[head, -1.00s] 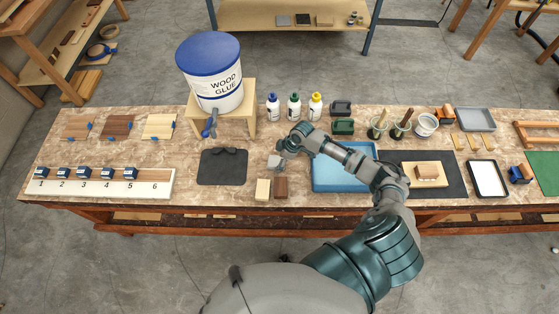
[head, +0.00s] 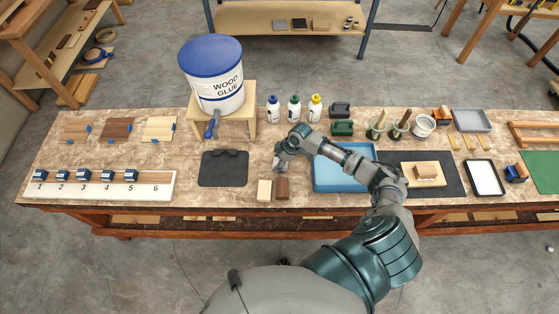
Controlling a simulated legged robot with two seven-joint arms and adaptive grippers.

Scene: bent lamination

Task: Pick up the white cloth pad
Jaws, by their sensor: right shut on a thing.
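My right gripper (head: 280,160) reaches in from the right over the middle of the bench, between the black mat and the blue tray. It is shut on a small pale thing at its fingertips, which I take to be the white cloth pad (head: 278,165). The pad is small here and mostly hidden by the gripper. I cannot tell whether it still touches the bench top. My left gripper is not in view.
A cream block (head: 264,190) and a brown block (head: 282,188) stand just in front of the gripper. The black mat (head: 223,170) lies to the left, the blue tray (head: 338,180) to the right under my forearm. Glue bottles (head: 294,109) and a glue bucket (head: 213,75) stand behind.

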